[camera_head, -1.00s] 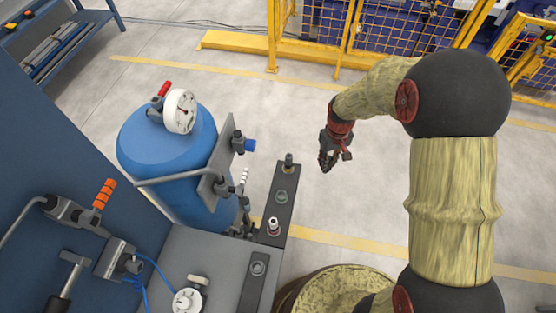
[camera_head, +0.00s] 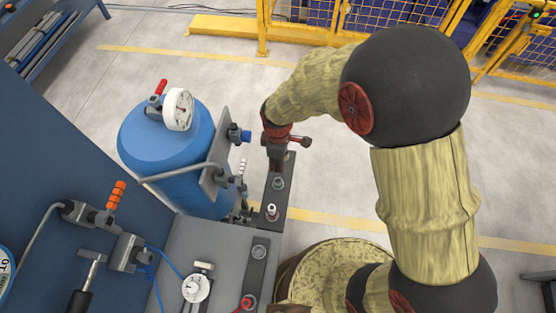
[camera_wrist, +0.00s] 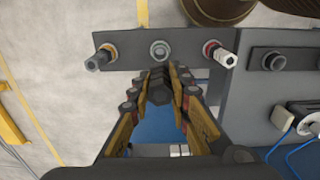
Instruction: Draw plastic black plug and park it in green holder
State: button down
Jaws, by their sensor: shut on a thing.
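My gripper (camera_head: 278,165) is over the far part of the dark bar. In the wrist view its fingers (camera_wrist: 161,78) are closed around a dark piece with a hexagonal end, which looks like the black plug (camera_wrist: 160,95). The green-ringed holder (camera_head: 278,183) is in the middle of the bar; its round opening looks empty in the wrist view (camera_wrist: 160,51). The gripper and plug are apart from it in that view, just below it in the picture. How high the plug is above the bar, I cannot tell.
A dark grey plug (camera_wrist: 100,60) stands at one end of the bar (camera_wrist: 130,47). A pale metal plug (camera_head: 271,210) stands in a red-ringed holder at the other. The blue tank (camera_head: 165,145) with its gauge and blue-capped valve (camera_head: 240,134) is close left.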

jog(key=shift+f+b, duration=2.55)
jog(key=shift+f, duration=1.25)
jog(key=shift+d+f+b, duration=0.1)
jog(key=shift+f+b, duration=0.7)
jog(key=shift+f, duration=0.8)
jog(key=c, duration=1.6)
grip_release()
notch_tip(320, 180, up, 12)
